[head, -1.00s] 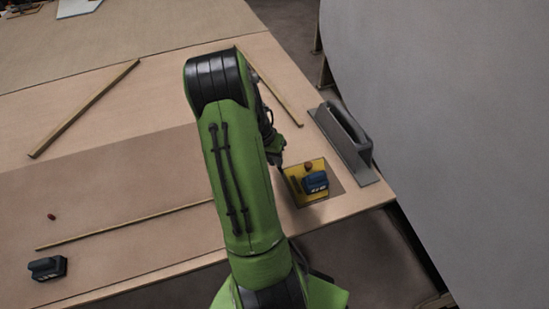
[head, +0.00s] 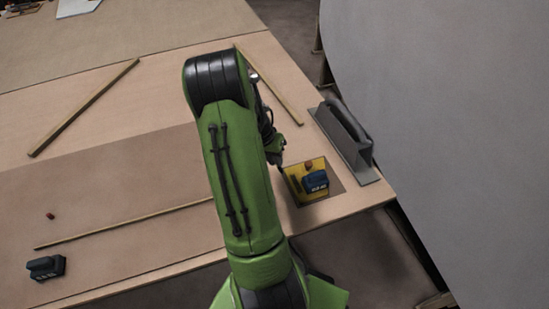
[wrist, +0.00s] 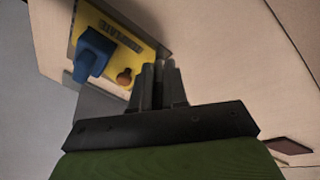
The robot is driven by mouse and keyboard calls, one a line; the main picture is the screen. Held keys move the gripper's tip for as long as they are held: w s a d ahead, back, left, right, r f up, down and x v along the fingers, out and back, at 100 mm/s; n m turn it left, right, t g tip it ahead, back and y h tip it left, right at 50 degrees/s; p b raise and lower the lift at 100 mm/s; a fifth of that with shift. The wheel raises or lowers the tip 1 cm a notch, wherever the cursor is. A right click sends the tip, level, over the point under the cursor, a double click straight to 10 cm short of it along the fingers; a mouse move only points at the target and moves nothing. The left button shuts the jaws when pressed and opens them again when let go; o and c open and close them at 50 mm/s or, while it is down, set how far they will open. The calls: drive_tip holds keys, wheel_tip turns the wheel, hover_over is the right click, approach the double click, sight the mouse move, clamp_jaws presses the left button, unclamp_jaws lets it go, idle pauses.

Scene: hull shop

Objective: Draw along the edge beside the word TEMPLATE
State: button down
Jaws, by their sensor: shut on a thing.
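A yellow template (head: 321,164) with a blue handle block (head: 315,182) and a small reddish-brown knob (head: 309,165) lies near the table's right corner. My gripper (wrist: 160,80) is shut on a slim dark thing, mostly hidden between the fingers. The fingertips appear beside the template's lettered edge. In the head view, my gripper (head: 275,160) is just left of the template; tip contact cannot be told.
A grey handled tool (head: 347,143) stands right of the template by the table edge. Wooden strips (head: 85,108) lie on the table (head: 160,110). A dark block (head: 46,267) and a small red piece (head: 51,216) are at left. A large grey curved panel (head: 450,110) rises at right.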

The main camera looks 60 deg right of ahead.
drive_tip(key=shift+s+a, duration=0.55)
drive_tip(key=shift+b, duration=0.3)
drive_tip(key=shift+s+a+b, duration=0.5)
drive_tip(key=shift+s+a, duration=0.5)
drive_tip(key=shift+s, duration=0.05)
drive_tip(key=shift+a, duration=0.1)
drive_tip(key=shift+s+a, duration=0.4)
drive_tip(key=shift+s, duration=0.05)
drive_tip(key=shift+s+a+b, duration=0.1)
drive_tip(key=shift+b, duration=0.2)
drive_tip(key=shift+s+a+b, duration=0.45)
drive_tip(key=shift+s+a, duration=0.5)
drive_tip(key=shift+s+a, duration=0.1)
